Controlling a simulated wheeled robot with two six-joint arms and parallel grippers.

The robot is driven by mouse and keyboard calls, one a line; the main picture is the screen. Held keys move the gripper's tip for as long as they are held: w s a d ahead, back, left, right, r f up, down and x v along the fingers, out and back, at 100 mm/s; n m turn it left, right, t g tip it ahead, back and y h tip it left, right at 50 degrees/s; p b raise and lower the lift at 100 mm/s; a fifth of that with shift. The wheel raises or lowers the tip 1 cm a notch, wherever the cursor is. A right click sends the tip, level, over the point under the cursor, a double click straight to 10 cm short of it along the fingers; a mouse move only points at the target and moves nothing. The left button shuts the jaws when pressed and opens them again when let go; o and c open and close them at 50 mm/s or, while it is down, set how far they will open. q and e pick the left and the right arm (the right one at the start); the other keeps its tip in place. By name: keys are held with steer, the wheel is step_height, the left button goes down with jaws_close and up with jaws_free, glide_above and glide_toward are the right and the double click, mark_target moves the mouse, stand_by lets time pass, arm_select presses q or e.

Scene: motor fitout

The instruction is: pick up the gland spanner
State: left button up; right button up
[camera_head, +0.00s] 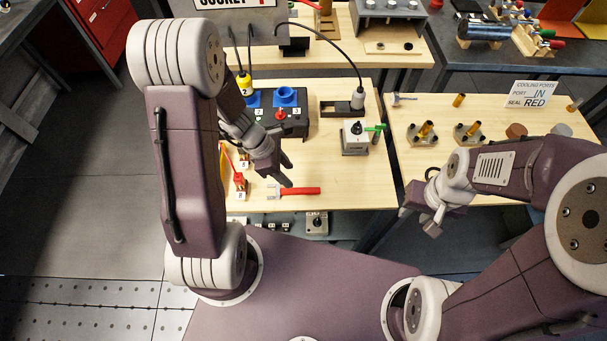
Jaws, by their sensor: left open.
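A tool with a red handle (300,191) and a pale forked head lies flat on the near part of the wooden table; it looks like the gland spanner. My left gripper (281,181) is open and empty, pointing down just above and behind the spanner's head end. I cannot tell whether a fingertip touches it. My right gripper (419,222) is open and empty, in front of the gap between the two tables, well to the right of the spanner.
Behind my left gripper stands a black block with blue sockets (286,97) and a red knob. A grey switch box (355,138) with a green-handled tool beside it stands at right. Small red and white items (240,181) lie left. The wood (350,185) right of the spanner is clear.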

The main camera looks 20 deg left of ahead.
mark_target(300, 190)
arm_select(q)
steer(key=shift+s+a+b, duration=0.3)
steer(key=shift+s+a, duration=0.05)
steer(key=shift+s, duration=0.4)
steer(key=shift+b+x, duration=0.4)
steer(key=shift+x, duration=0.45)
steer(key=shift+w+d+f, duration=0.2)
steer(key=shift+d+f, duration=0.05)
steer(key=shift+f, duration=0.2)
steer(key=shift+w+d+f, duration=0.25)
steer(key=shift+d+f, duration=0.05)
steer(key=shift+f, duration=0.1)
steer(key=shift+w, duration=0.15)
steer(key=x, duration=0.1)
steer(key=b+x, duration=0.2)
steer(key=x, duration=0.1)
steer(key=shift+s+f, duration=0.1)
steer(key=shift+s, duration=0.3)
steer(key=shift+w+d+f+b, duration=0.1)
steer(key=shift+d+f+b, duration=0.1)
steer(key=shift+f+b, duration=0.15)
steer(key=shift+w+d, duration=0.15)
steer(key=shift+w, duration=0.05)
steer(key=shift+s, duration=0.1)
jaws_close()
arm_select(e)
steer(key=f, duration=0.2)
steer(key=s+f, duration=0.1)
steer(key=shift+a+f, duration=0.15)
steer(key=shift+a, duration=0.1)
